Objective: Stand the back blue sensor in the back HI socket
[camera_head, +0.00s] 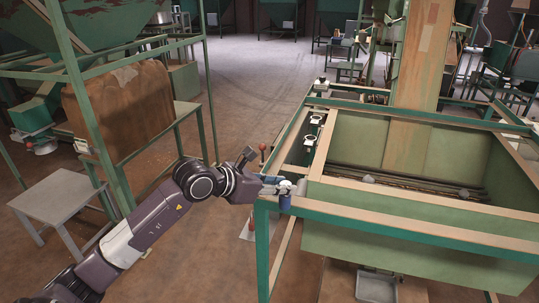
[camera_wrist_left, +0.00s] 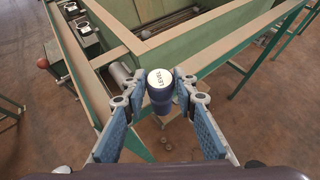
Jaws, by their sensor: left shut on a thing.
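A dark blue sensor (camera_wrist_left: 159,95) with a white top marked LEVEL is between the fingertips of my left gripper (camera_wrist_left: 158,86). In the head view my left gripper (camera_head: 284,187) is shut on this sensor (camera_head: 285,202) at the near left corner of the green hopper frame. The sensor looks roughly upright. Pale ring-shaped sockets (camera_head: 309,140) and (camera_head: 316,118) sit on the frame's left rail, farther back than the gripper; they also show at the upper left of the wrist view (camera_wrist_left: 88,27). Their HI or LO markings are too small to read. My right gripper is out of view.
The green hopper (camera_head: 400,228) with wooden rims fills the right side. A grey cylinder (camera_wrist_left: 118,73) lies near the corner beside the gripper. A red-knobbed lever (camera_head: 262,149) stands left of the rail. A grey table (camera_head: 55,197) is at left; open floor lies behind.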

